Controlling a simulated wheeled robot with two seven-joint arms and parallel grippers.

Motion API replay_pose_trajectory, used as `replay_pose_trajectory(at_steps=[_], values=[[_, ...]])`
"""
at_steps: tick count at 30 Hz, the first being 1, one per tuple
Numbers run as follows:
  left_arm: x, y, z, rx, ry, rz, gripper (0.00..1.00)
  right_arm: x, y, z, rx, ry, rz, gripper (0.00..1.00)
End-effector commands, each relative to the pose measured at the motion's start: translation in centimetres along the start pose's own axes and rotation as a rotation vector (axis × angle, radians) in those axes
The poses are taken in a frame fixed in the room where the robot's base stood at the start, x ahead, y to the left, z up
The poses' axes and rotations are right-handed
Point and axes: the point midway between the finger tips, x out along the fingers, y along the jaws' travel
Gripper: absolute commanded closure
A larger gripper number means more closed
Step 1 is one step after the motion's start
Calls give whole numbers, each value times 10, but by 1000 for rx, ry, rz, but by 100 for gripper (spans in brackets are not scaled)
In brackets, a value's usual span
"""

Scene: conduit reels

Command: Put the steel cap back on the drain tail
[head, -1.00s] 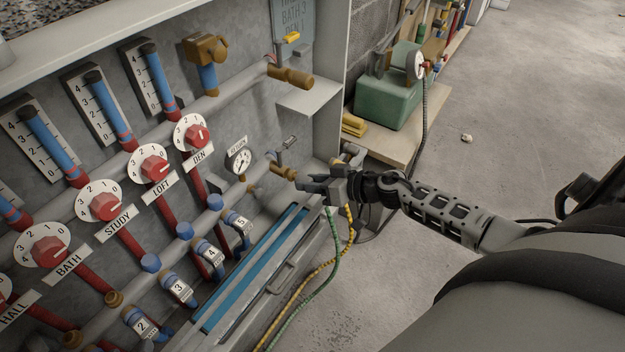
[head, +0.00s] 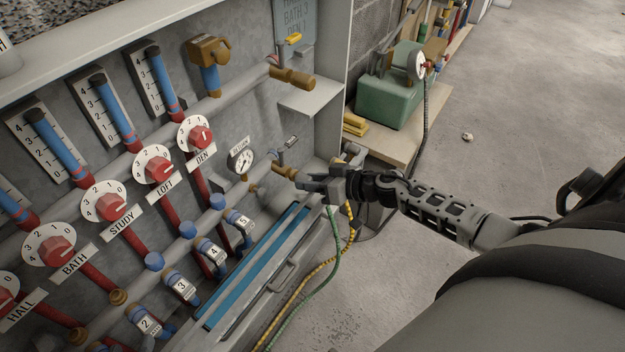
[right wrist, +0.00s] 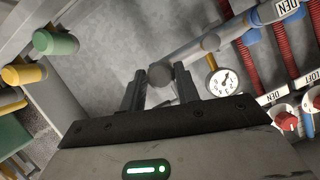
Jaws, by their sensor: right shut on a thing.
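My right gripper (head: 301,182) reaches in from the right in the head view, at the lower right of the manifold. Its fingertips are right beside the brass drain tail (head: 284,171), which has a small lever valve above it. In the right wrist view the two fingers (right wrist: 160,88) stand a little apart, with a round dark grey steel cap (right wrist: 160,73) between their tips. The gripper is shut on this cap. The fingers hide the contact in the head view, so I cannot tell whether the cap touches the tail. My left gripper is out of view.
A pressure gauge (head: 241,159) sits just left of the drain tail. A yellow hose (head: 318,272) and a green hose (head: 331,262) hang below the gripper. A blue-lined tray (head: 256,268) lies below the manifold. A green pump box (head: 388,98) stands on a shelf at right.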

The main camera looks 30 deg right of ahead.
Motion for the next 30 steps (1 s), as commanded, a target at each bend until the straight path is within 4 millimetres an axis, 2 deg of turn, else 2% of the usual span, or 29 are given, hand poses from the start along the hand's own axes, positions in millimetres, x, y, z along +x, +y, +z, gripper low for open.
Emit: replay_pose_trajectory(at_steps=[30], values=[[-4,2,-6,-3,-1,0,64,0,0,-1,-1,1,0,92]])
